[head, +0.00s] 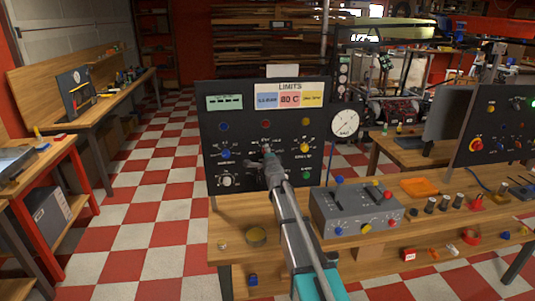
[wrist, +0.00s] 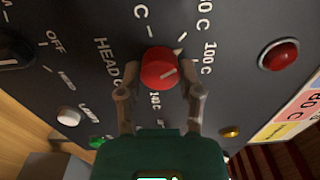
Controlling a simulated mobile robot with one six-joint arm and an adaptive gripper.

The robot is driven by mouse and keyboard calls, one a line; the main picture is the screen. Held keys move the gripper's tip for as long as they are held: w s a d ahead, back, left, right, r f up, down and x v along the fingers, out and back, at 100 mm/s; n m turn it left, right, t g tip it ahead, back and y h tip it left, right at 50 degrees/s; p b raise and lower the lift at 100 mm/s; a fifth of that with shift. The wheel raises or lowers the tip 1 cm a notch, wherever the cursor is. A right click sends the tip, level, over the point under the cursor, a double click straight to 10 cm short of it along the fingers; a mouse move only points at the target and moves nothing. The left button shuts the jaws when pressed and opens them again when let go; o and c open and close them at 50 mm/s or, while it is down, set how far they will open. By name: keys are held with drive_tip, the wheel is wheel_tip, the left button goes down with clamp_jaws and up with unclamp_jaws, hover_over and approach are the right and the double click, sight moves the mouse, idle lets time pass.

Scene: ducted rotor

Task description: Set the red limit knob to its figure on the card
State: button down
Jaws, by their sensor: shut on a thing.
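The red limit knob (wrist: 158,68) sits on the dark panel (wrist: 95,25) in the wrist view, with a pale pointer line on its face. My gripper (wrist: 160,86) has a finger on either side of the knob and is shut on it. A "100 C" label and a partly cut-off "0 C" label show to the knob's right. Lettering nearer the gripper is hard to read. In the head view my gripper (head: 268,150) covers the knob at the panel's middle. The LIMITS card (head: 290,95) is above it; its red middle section reads "80 C".
A white dial gauge (head: 344,123) is at the panel's right edge. A grey control box (head: 355,208) stands on the bench to the right. A red lamp (wrist: 279,55) is near the knob.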

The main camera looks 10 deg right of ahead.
drive_tip(key=shift+n, duration=1.7)
drive_tip(key=shift+c, duration=1.3)
unclamp_jaws()
drive_tip(key=shift+s, duration=0.15)
drive_tip(key=s, duration=1.1)
drive_tip(key=shift+s, duration=0.35)
